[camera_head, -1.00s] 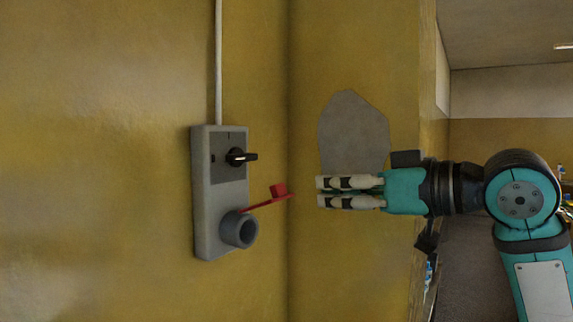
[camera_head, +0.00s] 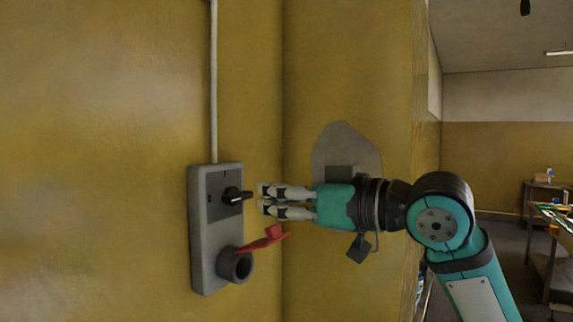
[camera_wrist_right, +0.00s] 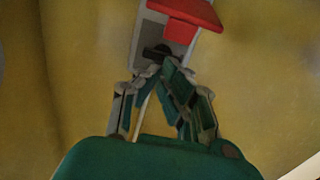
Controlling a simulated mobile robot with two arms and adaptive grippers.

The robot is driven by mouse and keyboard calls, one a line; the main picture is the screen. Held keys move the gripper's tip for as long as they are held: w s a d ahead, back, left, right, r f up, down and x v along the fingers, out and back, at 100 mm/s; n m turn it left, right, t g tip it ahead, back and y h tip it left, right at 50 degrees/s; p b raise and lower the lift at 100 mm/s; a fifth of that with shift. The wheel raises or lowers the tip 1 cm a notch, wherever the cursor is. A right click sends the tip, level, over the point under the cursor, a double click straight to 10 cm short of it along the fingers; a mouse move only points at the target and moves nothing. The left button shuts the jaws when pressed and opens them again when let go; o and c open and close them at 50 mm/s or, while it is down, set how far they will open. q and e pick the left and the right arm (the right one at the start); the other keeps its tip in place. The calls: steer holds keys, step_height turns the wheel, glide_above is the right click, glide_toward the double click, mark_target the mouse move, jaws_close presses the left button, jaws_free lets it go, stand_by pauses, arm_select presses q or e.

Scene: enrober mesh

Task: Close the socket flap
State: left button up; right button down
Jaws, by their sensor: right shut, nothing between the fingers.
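A red socket flap (camera_head: 264,240) stands open, sticking out to the right from the top of the round grey socket (camera_head: 236,265) on a wall box. In the right wrist view the red flap (camera_wrist_right: 192,14) is at the top, beyond the fingertips. My right gripper (camera_head: 262,200) is shut and empty. In the head view its fingertips are just above the flap and close to the right of the black rotary switch. In the right wrist view the gripper (camera_wrist_right: 158,75) hides part of the box. My left gripper is not in view.
The grey wall box (camera_head: 205,255) carries the black switch (camera_head: 234,197), with a conduit (camera_head: 213,90) running up from it. A yellow wall corner lies just behind the gripper. At the far right is a table (camera_head: 538,255) with small items.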

steer(key=shift+s+d+f, duration=0.25)
steer(key=shift+d+f, duration=0.3)
steer(key=shift+f, duration=0.2)
steer(key=shift+a, duration=0.15)
